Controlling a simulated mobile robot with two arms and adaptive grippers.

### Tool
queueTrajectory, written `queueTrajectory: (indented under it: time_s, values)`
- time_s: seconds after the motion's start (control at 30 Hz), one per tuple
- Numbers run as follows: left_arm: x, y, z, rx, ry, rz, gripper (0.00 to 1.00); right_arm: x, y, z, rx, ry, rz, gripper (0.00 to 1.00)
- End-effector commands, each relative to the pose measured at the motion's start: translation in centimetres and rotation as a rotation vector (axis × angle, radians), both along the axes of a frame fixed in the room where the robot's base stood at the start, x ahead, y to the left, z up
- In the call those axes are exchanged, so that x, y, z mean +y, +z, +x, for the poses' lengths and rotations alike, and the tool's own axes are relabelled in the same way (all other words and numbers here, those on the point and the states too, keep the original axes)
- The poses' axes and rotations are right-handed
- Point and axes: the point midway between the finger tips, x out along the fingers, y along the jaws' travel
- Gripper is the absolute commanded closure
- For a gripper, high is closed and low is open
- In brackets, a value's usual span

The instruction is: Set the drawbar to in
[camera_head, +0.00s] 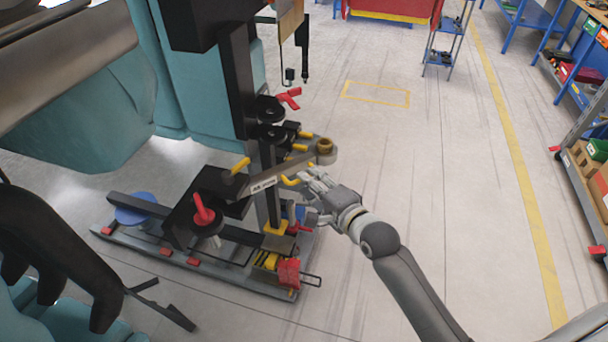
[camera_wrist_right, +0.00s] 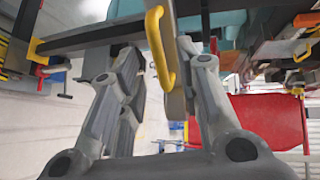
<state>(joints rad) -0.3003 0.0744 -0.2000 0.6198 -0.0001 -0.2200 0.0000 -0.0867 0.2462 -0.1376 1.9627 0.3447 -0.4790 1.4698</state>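The drawbar (camera_head: 270,181) is a grey labelled bar with a brass-coloured ring at its end. It sticks out to the right from the black upright of the train's end in the head view. A yellow handle (camera_head: 290,181) sits under it, close to my right gripper (camera_head: 312,190). In the right wrist view the yellow handle (camera_wrist_right: 160,50) passes between the fingers of my right gripper (camera_wrist_right: 155,55), nearer the right finger. The fingers are spread, with a gap to the left finger. Contact with the right finger cannot be told. My left gripper is not in view.
Red levers (camera_head: 203,210), yellow handles and black clamps crowd the train's end. A low grey frame (camera_head: 200,262) with a blue disc (camera_head: 138,208) lies below. Teal seats (camera_head: 105,110) stand at left. The floor (camera_head: 440,190) to the right is clear up to the shelves.

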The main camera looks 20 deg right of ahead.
Motion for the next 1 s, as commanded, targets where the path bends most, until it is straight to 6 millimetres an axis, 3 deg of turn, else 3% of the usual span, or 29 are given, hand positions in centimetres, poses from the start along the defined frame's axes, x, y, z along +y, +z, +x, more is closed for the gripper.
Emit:
queueTrajectory:
  time_s: [0.3,0.67,0.93,1.0]
  values:
    - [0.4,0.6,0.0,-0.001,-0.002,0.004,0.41,0.9,-0.6,3.0,-0.001,0.001,0.001,0.68]
    - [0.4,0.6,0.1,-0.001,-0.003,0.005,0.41,1.0,-0.8,3.3,0.000,0.000,0.000,0.68]
    - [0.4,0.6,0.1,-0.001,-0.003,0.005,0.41,1.0,-0.8,3.3,0.000,0.000,0.000,1.00]
    - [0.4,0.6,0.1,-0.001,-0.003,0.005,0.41,1.0,-0.8,3.3,0.000,0.000,0.000,1.00]
